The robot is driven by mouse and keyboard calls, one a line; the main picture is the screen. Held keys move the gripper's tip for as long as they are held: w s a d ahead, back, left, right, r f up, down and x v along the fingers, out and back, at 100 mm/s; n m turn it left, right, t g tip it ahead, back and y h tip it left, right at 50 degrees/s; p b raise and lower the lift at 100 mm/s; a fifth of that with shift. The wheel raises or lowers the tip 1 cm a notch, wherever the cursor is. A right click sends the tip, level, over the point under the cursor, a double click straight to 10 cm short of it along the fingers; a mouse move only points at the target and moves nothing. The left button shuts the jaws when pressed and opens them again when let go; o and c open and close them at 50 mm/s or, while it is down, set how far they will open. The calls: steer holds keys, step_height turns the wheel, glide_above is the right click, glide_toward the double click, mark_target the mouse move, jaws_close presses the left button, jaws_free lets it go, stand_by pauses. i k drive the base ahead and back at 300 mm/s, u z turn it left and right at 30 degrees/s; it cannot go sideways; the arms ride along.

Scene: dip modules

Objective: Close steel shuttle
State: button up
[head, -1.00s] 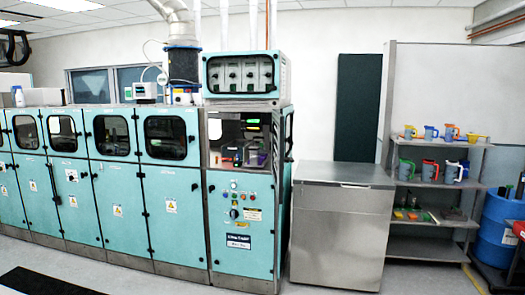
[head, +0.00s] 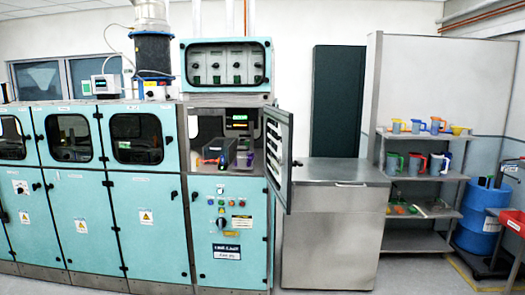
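In the head view, a teal and steel machine module (head: 228,205) has an open compartment (head: 196,128) at mid height. Its framed door (head: 278,150) stands swung open on the right side, with its inner face toward the left. My gripper does not clearly show.
A steel cabinet (head: 332,235) stands to the right of the module. Beyond it are a shelf rack (head: 420,178) with several coloured jugs, a blue drum (head: 478,220) and a red bin (head: 512,224). More teal modules (head: 85,215) run left. Little floor shows in front.

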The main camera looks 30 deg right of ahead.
mark_target(245, 153)
steer(key=z, duration=0.7)
steer(key=i, duration=0.85)
steer(key=z, duration=0.45)
